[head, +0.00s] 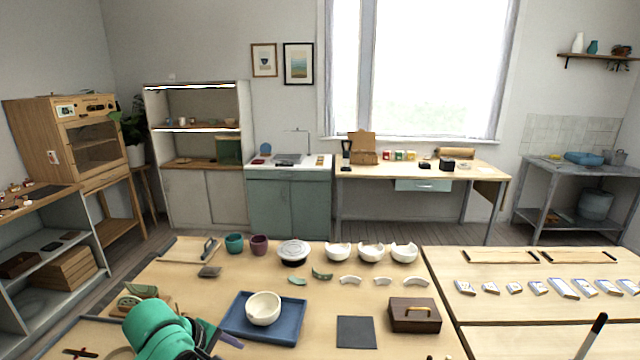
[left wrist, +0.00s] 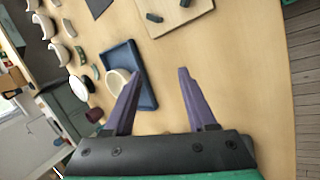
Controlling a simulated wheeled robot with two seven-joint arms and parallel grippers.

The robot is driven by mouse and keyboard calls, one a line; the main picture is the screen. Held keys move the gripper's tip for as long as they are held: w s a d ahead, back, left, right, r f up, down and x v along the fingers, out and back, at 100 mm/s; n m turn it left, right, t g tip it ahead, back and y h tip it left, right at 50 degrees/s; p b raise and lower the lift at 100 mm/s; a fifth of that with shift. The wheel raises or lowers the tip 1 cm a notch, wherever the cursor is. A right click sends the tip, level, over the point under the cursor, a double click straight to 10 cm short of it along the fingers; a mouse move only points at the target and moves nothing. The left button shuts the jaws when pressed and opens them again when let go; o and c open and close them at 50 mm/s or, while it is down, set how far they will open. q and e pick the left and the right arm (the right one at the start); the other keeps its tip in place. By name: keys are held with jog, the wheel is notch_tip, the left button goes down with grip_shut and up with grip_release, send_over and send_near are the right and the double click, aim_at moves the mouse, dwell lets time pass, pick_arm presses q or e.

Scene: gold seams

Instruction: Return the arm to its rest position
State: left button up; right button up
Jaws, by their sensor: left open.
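My left arm, green, comes in at the bottom left of the head view. Its gripper (head: 226,340) shows there only as a bit of purple finger in front of the blue tray's near left corner. In the left wrist view the two purple fingers of this gripper (left wrist: 161,72) stand wide apart with nothing between them. Below them are the wooden tabletop and the blue tray (head: 285,330), which also shows in the left wrist view (left wrist: 148,98). A cream bowl (head: 263,308) sits in the tray, partly behind one finger in the wrist view (left wrist: 115,84). My right gripper is in neither view.
Behind stand white broken bowls (head: 371,252), cups (head: 234,243) and shards (head: 350,280). A second table (head: 520,278) at right holds several small blue-white pieces.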

pick_arm(q)
jog(key=s+a+f+m+g+y, duration=0.1)
jog(key=s+a+f+m+y, duration=0.1)
jog(key=s+f+m, duration=0.6)
jog(key=s+a+f+m+y, duration=0.1)
jog(key=s+a+f+m, duration=0.15)
jog(key=s+m, duration=0.7)
jog(key=s+f+n+g+b, duration=0.1)
jog(key=s+f+b, duration=0.15)
jog(key=f, duration=1.15)
jog(key=s+f+n+g+b, duration=0.1)
jog(key=s+f+n+b, duration=0.15)
jog(key=f, duration=1.05)
jog(key=s+a+f+b, duration=0.1)
jog(key=s+f+b, duration=0.1)
jog(key=s+f, duration=0.6)
jog(key=s+a+f+m+b, duration=0.1)
jog(key=s+f+b, duration=0.2)
jog(key=s+f, duration=0.5)
notch_tip(320, 180, down, 4)
jog(key=shift+s+a+r+g, duration=0.25)
jog(key=shift+a+g, duration=0.05)
jog(key=shift+g, duration=0.1)
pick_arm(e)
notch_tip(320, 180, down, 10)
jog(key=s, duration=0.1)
